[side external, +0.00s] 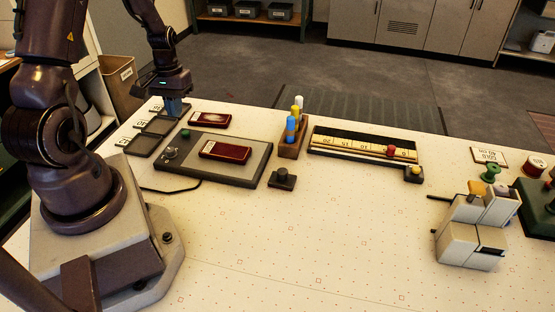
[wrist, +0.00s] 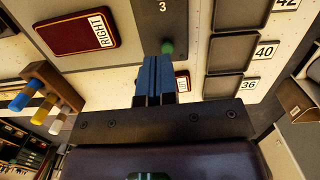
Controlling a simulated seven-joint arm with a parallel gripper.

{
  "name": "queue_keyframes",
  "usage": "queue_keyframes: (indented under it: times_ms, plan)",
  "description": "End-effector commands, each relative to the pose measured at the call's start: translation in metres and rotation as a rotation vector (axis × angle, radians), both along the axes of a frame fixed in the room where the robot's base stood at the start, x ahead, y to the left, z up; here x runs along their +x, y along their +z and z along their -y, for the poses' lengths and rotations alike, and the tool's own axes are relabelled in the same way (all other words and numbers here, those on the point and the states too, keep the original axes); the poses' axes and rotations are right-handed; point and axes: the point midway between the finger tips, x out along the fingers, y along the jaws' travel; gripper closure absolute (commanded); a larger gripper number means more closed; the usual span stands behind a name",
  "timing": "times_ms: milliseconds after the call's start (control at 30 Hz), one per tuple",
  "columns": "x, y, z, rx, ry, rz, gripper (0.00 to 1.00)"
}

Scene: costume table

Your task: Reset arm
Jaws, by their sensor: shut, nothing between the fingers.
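My gripper (side external: 174,112) is at the far left of the table, beside the dark trays (side external: 141,146) and behind the grey panel (side external: 252,165). Its blue-grey fingers (wrist: 157,70) are together and empty. A dark red piece (side external: 225,151) lies on the panel; its label reads "RIGHT" in the wrist view (wrist: 82,33). Another dark red piece (side external: 210,119) lies on the table behind the panel; the gripper partly hides it in the wrist view (wrist: 183,84). A green knob (side external: 185,133) on the panel shows just beyond the fingertips in the wrist view (wrist: 167,47).
A wooden holder (side external: 290,150) with blue, yellow and white pegs stands right of the panel. A ruler strip (side external: 360,145) lies further right, with a grey machine (side external: 470,240) and spools (side external: 532,167) near the right edge. The table's front middle is clear.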

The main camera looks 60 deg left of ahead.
Motion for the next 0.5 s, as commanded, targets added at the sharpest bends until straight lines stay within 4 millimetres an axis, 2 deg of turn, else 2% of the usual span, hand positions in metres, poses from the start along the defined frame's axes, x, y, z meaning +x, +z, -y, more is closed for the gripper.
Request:
queue_keyframes:
  times_ms: [267, 500]
  plan:
    - [0.020, 0.086, 0.073, 0.039, -0.150, 0.053, 1.00]
    - [0.020, 0.158, 0.156, 0.121, -0.372, 0.171, 1.00]
